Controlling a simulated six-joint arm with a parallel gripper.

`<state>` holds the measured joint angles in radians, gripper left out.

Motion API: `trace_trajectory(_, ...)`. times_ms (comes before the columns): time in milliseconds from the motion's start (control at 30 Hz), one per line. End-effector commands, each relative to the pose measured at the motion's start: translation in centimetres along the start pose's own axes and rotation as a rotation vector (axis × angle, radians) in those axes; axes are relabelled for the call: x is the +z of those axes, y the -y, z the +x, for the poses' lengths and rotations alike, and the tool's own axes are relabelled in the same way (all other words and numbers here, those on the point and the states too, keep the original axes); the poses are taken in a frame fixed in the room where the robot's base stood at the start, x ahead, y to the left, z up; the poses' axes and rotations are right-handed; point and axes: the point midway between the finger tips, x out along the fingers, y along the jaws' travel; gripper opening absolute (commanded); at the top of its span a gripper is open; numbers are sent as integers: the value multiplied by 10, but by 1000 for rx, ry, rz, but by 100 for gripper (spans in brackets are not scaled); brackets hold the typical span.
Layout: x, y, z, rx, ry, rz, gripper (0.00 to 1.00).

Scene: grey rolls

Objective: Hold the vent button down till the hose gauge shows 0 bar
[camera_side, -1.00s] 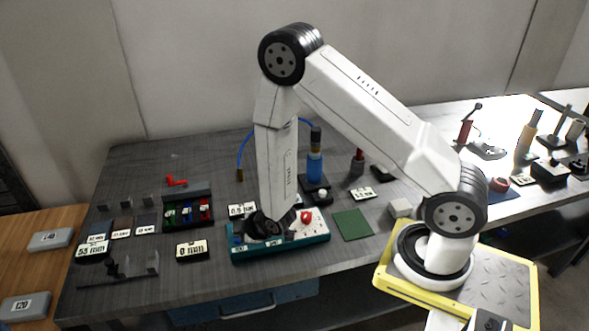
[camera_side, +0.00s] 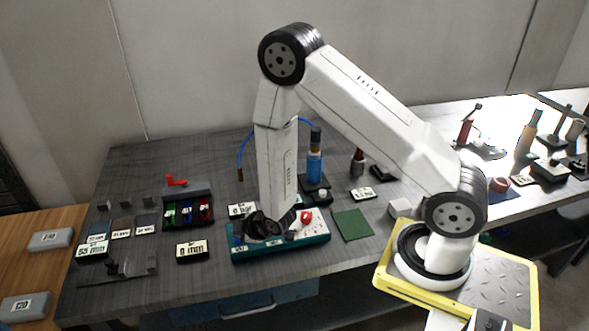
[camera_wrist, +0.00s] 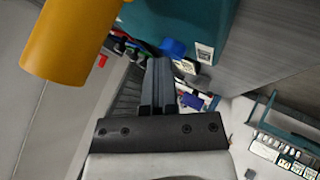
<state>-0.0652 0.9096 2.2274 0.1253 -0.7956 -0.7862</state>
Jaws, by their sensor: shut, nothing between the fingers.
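The teal unit (camera_side: 300,247) with a white top and a red knob (camera_side: 306,216) stands at the front middle of the bench. My gripper's wrist is low over its left part in the side view, hiding much of it. In the wrist view my gripper (camera_wrist: 158,64) is shut and empty, its tips close to a blue part (camera_wrist: 172,47) beside the teal body (camera_wrist: 190,20). Contact cannot be told, and I cannot identify the vent button for sure. A small display (camera_side: 241,210) behind the unit reads 0 with small, blurred unit text. A blue hose (camera_side: 245,150) arches behind my arm.
A blue bottle-like cylinder (camera_side: 315,165) stands behind the unit. A display reading 0 mm (camera_side: 192,250) and a dark tray (camera_side: 188,193) lie left. A green mat (camera_side: 352,224) lies right. A yellow cylinder (camera_wrist: 70,40) is close in the wrist view.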

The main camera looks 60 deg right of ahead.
Motion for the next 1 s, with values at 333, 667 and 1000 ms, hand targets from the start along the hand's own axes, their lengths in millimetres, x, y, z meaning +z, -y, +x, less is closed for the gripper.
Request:
trace_trajectory(333, 1, 0, 0, -1, 2, 0, 0)
trace_trajectory(667, 0, 0, -1, -1, 1, 0, 0)
trace_trajectory(1000, -7, -7, -9, 0, 1, 0, 0)
